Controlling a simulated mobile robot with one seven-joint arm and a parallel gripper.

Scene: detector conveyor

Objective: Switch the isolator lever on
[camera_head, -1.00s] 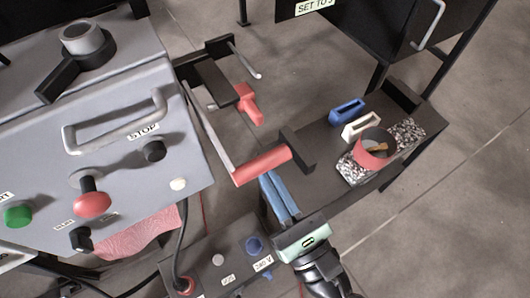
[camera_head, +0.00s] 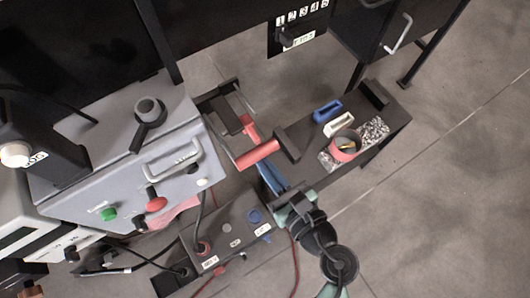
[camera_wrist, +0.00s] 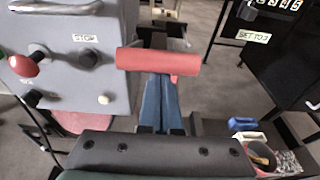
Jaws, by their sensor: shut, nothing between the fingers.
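The lever (camera_head: 257,153) has a thick red cylindrical grip, on a bar beside the grey control box; I take it to be the isolator lever. It also shows in the wrist view (camera_wrist: 158,57), lying crosswise ahead of my fingers. My gripper (camera_head: 265,170) has long blue fingers, shut together and empty. In the wrist view the fingertips (camera_wrist: 158,78) end at the near side of the red grip, about at its middle. I cannot tell whether they touch it. The grip hides what lies directly behind it.
The grey control box (camera_head: 125,168) with knobs, a handle and buttons stands to the left. A dark bench (camera_head: 305,170) on the right holds a blue block (camera_head: 327,110), a white block (camera_head: 339,124) and a red cup (camera_head: 345,149). A socket box (camera_head: 228,236) with cables sits below.

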